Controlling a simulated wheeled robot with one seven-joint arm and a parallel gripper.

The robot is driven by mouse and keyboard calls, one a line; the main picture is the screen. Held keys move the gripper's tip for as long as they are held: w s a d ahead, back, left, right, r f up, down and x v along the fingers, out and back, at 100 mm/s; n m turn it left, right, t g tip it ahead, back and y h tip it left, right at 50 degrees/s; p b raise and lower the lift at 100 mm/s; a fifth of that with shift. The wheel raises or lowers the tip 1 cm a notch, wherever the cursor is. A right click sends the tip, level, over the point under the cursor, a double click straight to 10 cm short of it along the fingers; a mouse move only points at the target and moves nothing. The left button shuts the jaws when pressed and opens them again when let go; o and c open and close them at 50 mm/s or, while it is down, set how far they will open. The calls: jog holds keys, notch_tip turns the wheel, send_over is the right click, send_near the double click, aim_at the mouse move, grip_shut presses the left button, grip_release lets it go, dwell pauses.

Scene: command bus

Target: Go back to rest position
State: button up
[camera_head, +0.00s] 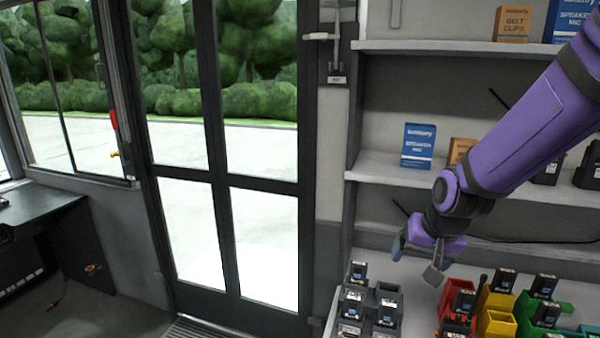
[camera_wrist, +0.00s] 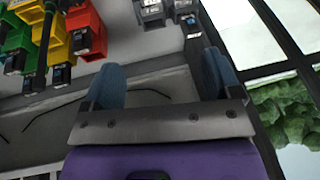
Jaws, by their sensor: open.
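My gripper (camera_head: 418,262) hangs from my purple arm in front of the shelf unit, above the rows of small bins. It is open and empty. In the wrist view my gripper (camera_wrist: 158,88) shows two blue-grey fingers spread wide apart, with nothing between them but the grey-white shelf surface behind. The grey holders (camera_head: 386,312) with dark devices stand below and left of my gripper. The red bin (camera_head: 456,296) is below and to its right.
Yellow bins (camera_head: 497,323) and a green bin (camera_head: 527,306) stand at the lower right. A blue box (camera_head: 418,146) and an orange box (camera_head: 460,150) sit on the middle shelf, close to my arm. A glazed door (camera_head: 225,150) and a desk (camera_head: 40,216) are at the left. The floor before the door is clear.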

jog(key=s+d+r+n, duration=0.1)
jog(key=s+d+r, duration=0.2)
jog(key=s+r, duration=0.5)
jog(key=s+d+r+n+t+h, duration=0.1)
jog(key=s+d+r, duration=0.2)
jog(key=s+r, duration=0.5)
jog(key=s, duration=0.4)
jog(key=shift+d+r+n, duration=0.25)
jog(key=shift+r+n, duration=0.05)
jog(key=shift+r, duration=0.1)
